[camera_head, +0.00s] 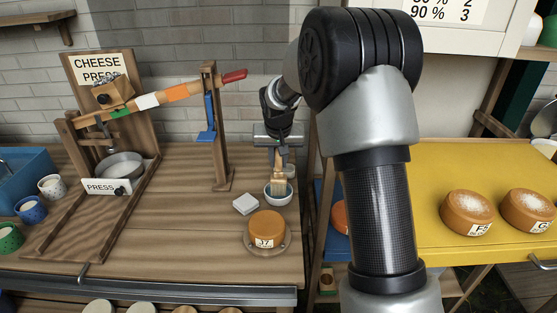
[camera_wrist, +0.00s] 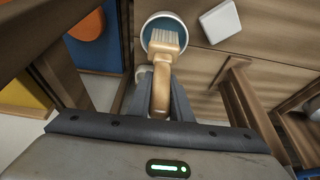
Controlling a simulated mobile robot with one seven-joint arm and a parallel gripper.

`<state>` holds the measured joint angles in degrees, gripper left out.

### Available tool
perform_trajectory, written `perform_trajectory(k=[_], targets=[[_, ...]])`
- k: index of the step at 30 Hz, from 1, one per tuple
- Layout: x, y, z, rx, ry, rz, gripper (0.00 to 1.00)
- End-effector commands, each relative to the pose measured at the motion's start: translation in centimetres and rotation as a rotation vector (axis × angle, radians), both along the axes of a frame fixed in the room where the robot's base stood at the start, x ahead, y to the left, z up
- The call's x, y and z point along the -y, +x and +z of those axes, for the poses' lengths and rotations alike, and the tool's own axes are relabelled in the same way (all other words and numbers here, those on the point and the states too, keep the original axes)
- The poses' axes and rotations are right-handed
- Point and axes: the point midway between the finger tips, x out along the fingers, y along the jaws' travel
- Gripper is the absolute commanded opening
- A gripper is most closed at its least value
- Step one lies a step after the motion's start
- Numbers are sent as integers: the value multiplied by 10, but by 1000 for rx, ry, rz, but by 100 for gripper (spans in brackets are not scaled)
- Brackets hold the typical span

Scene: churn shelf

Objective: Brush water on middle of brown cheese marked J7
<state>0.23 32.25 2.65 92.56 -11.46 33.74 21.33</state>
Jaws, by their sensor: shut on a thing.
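The brown cheese marked J7 (camera_head: 266,225) sits on a round plate (camera_head: 281,246) near the front right of the wooden table. A small white bowl (camera_head: 279,201) with a teal inside stands just behind it; it also shows in the wrist view (camera_wrist: 146,28). My gripper (camera_head: 277,148) is shut on the handle of a wooden brush (camera_head: 279,174). The brush points down with pale bristles at the bowl's opening. The wrist view shows the brush (camera_wrist: 160,82) with its bristles over the bowl; I cannot tell whether they touch the liquid.
A white block (camera_head: 245,204) lies left of the bowl. The wooden cheese press (camera_head: 100,130) and its upright post (camera_head: 218,130) stand to the left, with several cups at the far left. Two cheeses (camera_head: 467,210) sit on the yellow table (camera_head: 440,165) at right.

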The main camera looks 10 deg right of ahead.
Motion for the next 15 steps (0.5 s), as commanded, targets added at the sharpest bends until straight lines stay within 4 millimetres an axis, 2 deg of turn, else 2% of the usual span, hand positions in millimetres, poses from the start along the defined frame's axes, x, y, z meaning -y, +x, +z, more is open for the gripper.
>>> perform_trajectory(k=[15], targets=[[0,0,-4,0,0,0,0]])
